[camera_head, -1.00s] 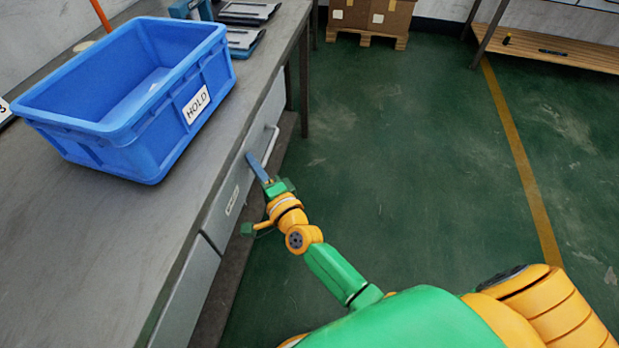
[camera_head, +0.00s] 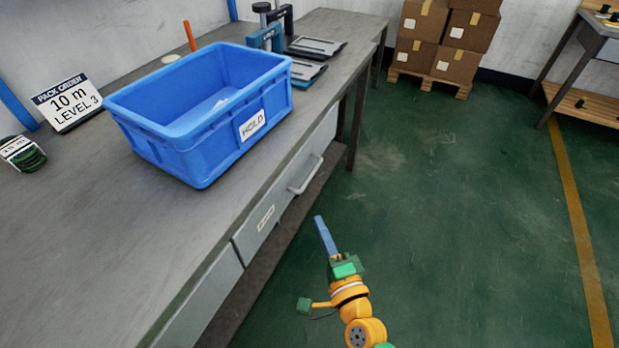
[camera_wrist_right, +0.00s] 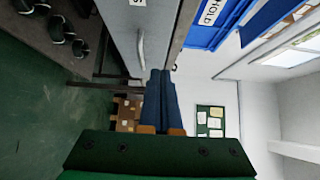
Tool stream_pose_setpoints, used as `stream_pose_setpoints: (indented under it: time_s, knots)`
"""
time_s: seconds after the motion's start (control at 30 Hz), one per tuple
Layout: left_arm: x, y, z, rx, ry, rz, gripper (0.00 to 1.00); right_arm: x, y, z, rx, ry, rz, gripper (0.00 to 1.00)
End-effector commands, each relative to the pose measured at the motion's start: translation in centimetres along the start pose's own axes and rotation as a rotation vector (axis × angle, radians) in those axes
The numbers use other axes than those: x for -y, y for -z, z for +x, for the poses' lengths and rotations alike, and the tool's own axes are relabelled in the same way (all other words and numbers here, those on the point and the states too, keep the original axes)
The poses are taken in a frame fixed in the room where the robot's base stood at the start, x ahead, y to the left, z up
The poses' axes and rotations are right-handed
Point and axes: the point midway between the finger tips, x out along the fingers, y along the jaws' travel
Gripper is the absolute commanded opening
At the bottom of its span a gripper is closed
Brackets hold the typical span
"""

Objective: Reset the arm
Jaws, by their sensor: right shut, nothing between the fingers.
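My right arm comes in from the bottom of the head view. Its gripper (camera_head: 322,228) is over the green floor, to the right of the workbench's drawer front and clear of it. The blue fingers are together with nothing between them. In the right wrist view the fingers (camera_wrist_right: 161,85) lie side by side and shut, and the drawer front shows beyond them to the left. My left gripper is not in the head view.
A blue bin (camera_head: 205,155) labelled HOLD stands on the grey workbench (camera_head: 110,255). A drawer handle (camera_head: 306,175) juts from the bench front. An order sign (camera_head: 68,104) and a green coil (camera_head: 27,158) are at the left.

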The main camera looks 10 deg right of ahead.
Motion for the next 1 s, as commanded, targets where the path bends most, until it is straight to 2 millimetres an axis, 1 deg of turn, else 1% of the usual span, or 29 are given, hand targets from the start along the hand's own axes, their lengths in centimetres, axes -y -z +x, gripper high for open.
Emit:
stream_pose_setpoints:
  time_s: [0.07,0.13,0.17,0.2,0.23,0.27,0.3,0.37,0.4,0.47,0.5,0.57,0.6,0.67,0.7,0.73,0.77,0.8,0.9,1.0]
  knots:
    - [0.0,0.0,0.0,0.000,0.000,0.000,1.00,-1.2,-0.1,-0.1,0.009,-0.030,-0.039,0.00]
    - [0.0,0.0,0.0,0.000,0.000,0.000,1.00,-4.8,-0.3,-0.8,0.043,-0.126,-0.162,0.00]
    - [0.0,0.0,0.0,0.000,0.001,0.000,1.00,-7.2,-0.3,-1.4,0.069,-0.187,-0.242,0.00]
    - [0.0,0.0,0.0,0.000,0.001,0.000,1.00,-10.9,-0.3,-2.7,0.118,-0.285,-0.364,0.00]
    - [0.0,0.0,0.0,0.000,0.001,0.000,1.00,-13.8,-0.1,-4.1,0.163,-0.364,-0.463,0.00]
    - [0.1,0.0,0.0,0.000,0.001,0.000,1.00,-16.6,0.0,-5.6,0.215,-0.442,-0.557,0.00]
    - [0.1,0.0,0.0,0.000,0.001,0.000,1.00,-20.0,0.4,-7.9,0.290,-0.540,-0.673,0.00]
    - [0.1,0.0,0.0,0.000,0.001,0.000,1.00,-24.2,1.0,-11.6,0.407,-0.668,-0.821,0.00]
    - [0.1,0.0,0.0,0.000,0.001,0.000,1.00,-26.5,1.5,-14.1,0.486,-0.743,-0.904,0.00]
    - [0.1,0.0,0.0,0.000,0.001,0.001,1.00,-29.3,2.2,-17.9,0.605,-0.842,-1.007,0.00]
    - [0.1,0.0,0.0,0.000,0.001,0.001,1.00,-30.8,2.7,-20.4,0.685,-0.901,-1.064,0.00]
    - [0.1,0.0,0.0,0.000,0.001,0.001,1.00,-32.6,3.4,-24.1,0.806,-0.979,-1.138,0.00]
    - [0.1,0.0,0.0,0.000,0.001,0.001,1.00,-33.5,3.9,-26.5,0.887,-1.026,-1.180,0.00]
    - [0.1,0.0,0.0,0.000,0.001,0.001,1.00,-34.6,4.6,-30.1,1.014,-1.089,-1.234,0.00]
    - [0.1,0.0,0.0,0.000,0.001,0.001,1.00,-35.1,5.1,-32.6,1.102,-1.127,-1.264,0.00]
    - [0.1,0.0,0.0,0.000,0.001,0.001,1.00,-35.3,5.5,-34.4,1.170,-1.155,-1.283,0.00]
    - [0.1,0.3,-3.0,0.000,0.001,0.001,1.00,-32.3,5.4,-34.3,1.171,-1.151,-1.288,0.00]
    - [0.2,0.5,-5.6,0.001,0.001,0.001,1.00,-29.6,5.4,-34.0,1.163,-1.146,-1.288,0.00]
    - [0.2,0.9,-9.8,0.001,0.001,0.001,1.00,-25.5,5.3,-34.0,1.160,-1.145,-1.286,0.00]
    - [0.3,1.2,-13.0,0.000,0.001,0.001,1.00,-22.2,5.3,-33.9,1.158,-1.145,-1.285,0.00]
